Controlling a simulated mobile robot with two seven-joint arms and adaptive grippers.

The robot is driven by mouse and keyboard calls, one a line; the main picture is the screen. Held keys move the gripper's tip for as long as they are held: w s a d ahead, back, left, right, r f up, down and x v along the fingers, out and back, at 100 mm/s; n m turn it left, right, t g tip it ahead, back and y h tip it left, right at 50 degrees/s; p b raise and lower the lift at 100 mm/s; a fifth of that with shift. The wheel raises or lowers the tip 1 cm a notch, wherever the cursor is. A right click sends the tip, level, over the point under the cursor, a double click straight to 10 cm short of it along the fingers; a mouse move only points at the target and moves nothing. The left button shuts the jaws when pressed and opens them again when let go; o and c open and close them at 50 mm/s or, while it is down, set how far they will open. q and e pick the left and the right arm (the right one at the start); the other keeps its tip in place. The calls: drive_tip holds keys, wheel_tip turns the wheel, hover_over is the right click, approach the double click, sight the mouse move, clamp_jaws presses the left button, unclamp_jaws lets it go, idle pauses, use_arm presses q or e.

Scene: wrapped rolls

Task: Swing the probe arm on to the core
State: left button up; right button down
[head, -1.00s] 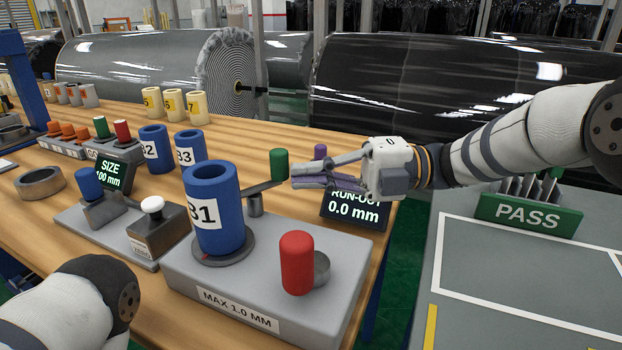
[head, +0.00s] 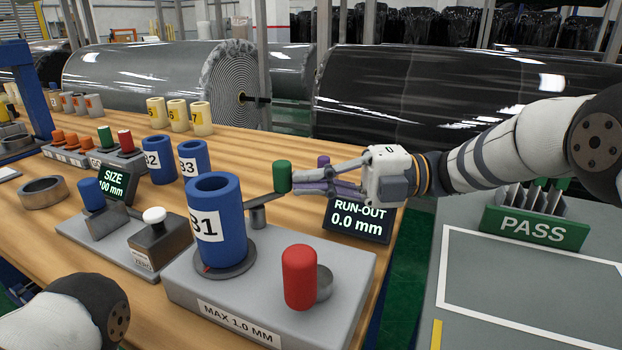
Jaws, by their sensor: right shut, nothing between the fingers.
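The blue core B1 (head: 218,222) stands upright on the round turntable (head: 226,268) of the grey run-out gauge (head: 345,262). The probe arm (head: 266,200) is a dark flat bar on a short post to the right of the core, with a green knob (head: 282,177) at its right end. Its left end is close to the core; I cannot tell whether they touch. My right gripper (head: 297,184) is shut and empty, its fingertips right beside the green knob. I cannot tell whether they touch it. My left gripper is out of view.
The run-out display (head: 358,220) reads 0.0 mm, behind the gauge and below my right gripper. A red knob (head: 299,277) stands at the gauge's front right. Blue cores B2 (head: 158,160) and B3 (head: 193,158) stand behind. A green PASS rack (head: 534,227) is at right.

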drive_tip(key=d, duration=0.4)
drive_tip(key=w+d, duration=0.1)
drive_tip(key=d, duration=0.7)
drive_tip(key=shift+w, duration=0.15)
drive_tip(key=shift+f, duration=0.1)
